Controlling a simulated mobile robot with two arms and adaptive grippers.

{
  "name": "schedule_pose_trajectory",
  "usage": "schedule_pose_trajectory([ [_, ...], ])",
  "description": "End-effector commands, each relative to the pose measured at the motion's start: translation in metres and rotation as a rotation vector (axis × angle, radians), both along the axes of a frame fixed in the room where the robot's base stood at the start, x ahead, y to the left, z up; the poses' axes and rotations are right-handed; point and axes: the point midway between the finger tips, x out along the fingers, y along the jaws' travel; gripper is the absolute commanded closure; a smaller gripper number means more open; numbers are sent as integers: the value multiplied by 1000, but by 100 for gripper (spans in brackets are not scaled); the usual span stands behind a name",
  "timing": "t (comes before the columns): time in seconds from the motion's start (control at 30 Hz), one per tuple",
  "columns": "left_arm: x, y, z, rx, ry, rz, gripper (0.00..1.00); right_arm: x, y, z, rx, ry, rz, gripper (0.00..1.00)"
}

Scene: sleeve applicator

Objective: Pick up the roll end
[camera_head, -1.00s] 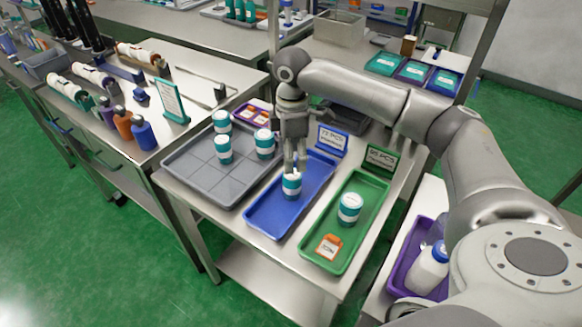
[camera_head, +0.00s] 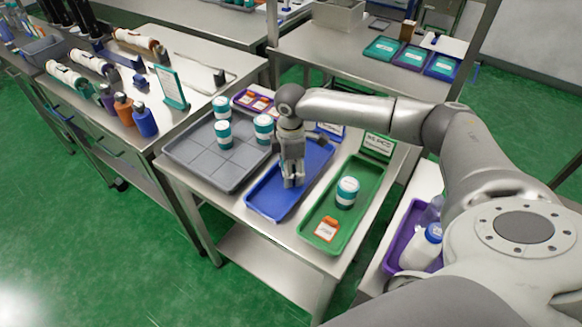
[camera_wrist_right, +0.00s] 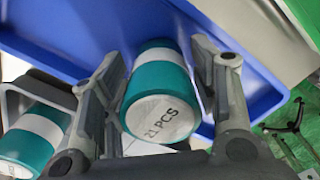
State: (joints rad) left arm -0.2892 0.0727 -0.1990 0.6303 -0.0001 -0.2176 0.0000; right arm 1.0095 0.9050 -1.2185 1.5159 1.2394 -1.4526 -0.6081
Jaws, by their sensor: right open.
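My right gripper (camera_head: 292,183) points down over the blue tray (camera_head: 262,207) in the head view. It hides the teal and white roll end that stands there. In the right wrist view this roll end (camera_wrist_right: 160,88), marked "21 PCS", lies between the two open fingers of my right gripper (camera_wrist_right: 165,95). I cannot tell whether a finger touches it. Another roll end (camera_head: 347,193) stands in the green tray. More roll ends (camera_head: 224,135) stand in the grey tray. A second teal and white roll end (camera_wrist_right: 35,135) shows at the left of the wrist view. My left gripper is not in view.
Label stands (camera_head: 378,144) rise behind the trays. A purple tray (camera_head: 400,243) with bottles is at the right.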

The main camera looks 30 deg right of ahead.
Motion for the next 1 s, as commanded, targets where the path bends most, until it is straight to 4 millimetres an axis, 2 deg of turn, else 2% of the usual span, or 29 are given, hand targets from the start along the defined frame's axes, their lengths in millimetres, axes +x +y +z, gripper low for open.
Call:
schedule_pose_trajectory([
  [0.17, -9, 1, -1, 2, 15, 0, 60, 0, 0, 0, 0, 0, 0, 47],
  [0.43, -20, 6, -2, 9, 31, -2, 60, 0, 0, 0, 0, 0, 0, 81],
  [0.77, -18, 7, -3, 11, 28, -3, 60, 1, 0, 3, 1, -3, 0, 82],
  [0.87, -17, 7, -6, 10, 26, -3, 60, 1, 0, 10, 1, -3, 0, 82],
  [1.0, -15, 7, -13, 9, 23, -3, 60, 2, 0, 29, 1, -5, 0, 82],
])
